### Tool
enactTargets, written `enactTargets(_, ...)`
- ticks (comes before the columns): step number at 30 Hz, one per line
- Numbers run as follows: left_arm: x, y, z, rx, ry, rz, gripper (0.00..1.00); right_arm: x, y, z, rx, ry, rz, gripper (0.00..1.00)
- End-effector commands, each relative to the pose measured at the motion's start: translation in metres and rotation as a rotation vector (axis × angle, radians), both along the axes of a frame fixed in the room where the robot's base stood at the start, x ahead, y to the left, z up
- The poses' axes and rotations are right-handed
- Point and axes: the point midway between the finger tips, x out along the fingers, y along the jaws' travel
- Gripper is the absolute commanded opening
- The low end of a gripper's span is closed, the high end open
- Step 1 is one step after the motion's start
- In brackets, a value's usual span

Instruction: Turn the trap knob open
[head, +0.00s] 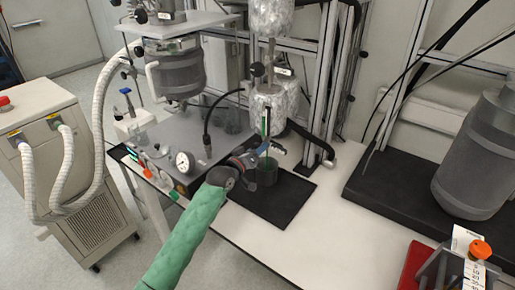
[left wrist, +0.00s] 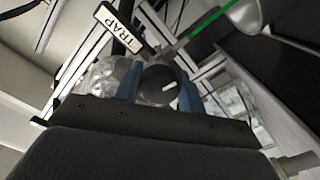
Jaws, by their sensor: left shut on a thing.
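In the left wrist view the trap knob (left wrist: 158,86) is a round dark knob with a short white mark. A white label reading TRAP (left wrist: 117,28) is just above it. The two blue fingers of my left gripper (left wrist: 155,84) stand on either side of the knob and are shut on it. In the head view my left gripper (head: 262,150) reaches from the green-sleeved arm to the front of the foil-wrapped column (head: 268,112). The knob itself is hard to make out there, hidden by the gripper. My right gripper is not in view.
A green rod (head: 266,122) runs close by the fingers. A pressure gauge (head: 185,162) and a grey reactor vessel (head: 176,72) are to the left.

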Motion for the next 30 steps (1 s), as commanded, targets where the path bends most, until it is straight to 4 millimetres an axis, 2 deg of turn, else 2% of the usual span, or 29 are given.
enactTargets(6, 0.000, 0.000, 0.000, -0.089, 0.066, 0.000, 0.17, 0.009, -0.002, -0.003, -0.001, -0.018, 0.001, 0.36)
enactTargets(16, 0.000, 0.000, 0.000, -0.145, 0.107, 0.000, 0.17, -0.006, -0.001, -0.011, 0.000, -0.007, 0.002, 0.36)
enactTargets(27, 0.000, 0.000, 0.000, -0.148, 0.108, 0.000, 0.17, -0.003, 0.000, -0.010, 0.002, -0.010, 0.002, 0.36)
enactTargets(28, 0.000, 0.000, 0.000, -0.148, 0.108, 0.000, 0.41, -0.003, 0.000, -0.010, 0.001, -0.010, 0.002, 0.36)
enactTargets(30, 0.000, 0.000, 0.000, -0.147, 0.107, 0.000, 0.55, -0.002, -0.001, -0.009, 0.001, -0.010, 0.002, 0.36)
